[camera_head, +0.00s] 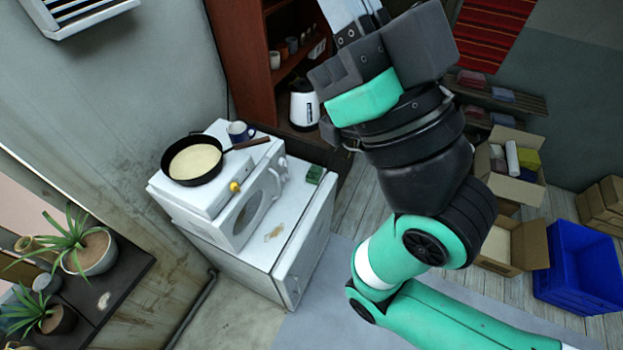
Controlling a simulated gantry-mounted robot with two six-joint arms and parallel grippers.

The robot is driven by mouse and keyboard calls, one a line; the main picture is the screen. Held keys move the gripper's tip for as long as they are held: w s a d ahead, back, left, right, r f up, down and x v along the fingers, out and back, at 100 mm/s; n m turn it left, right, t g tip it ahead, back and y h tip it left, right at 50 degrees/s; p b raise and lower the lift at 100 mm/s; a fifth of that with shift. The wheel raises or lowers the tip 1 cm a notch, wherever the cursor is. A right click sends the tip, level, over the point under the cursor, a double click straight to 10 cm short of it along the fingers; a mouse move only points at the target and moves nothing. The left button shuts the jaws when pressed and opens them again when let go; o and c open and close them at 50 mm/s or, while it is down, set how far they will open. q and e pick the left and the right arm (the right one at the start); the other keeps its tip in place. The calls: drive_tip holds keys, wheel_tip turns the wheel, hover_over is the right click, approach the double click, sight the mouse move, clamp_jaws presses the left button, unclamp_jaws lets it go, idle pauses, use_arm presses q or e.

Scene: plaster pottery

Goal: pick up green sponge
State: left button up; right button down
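A small green sponge (315,175) lies on the top of a low white cabinet (292,225), near its back right corner and to the right of the small white oven. My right arm comes in from the lower right and fills much of the middle and right. Its gripper (352,14) is at the top edge, above and to the right of the sponge in the picture and apart from it. The fingertips are cut off by the frame, so I cannot tell whether it is open or shut. My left gripper is not in view.
The white oven (236,215) carries a black frying pan (193,162) and a blue mug (240,132); the pan's handle sticks out to the right. A brown shelf (243,60) with a white kettle (303,106) stands behind. Cardboard boxes and a blue crate (583,262) are at right.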

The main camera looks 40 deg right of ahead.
drive_tip(key=c, duration=1.5)
unclamp_jaws()
drive_tip(key=shift+c, duration=0.2)
drive_tip(key=o, duration=1.5)
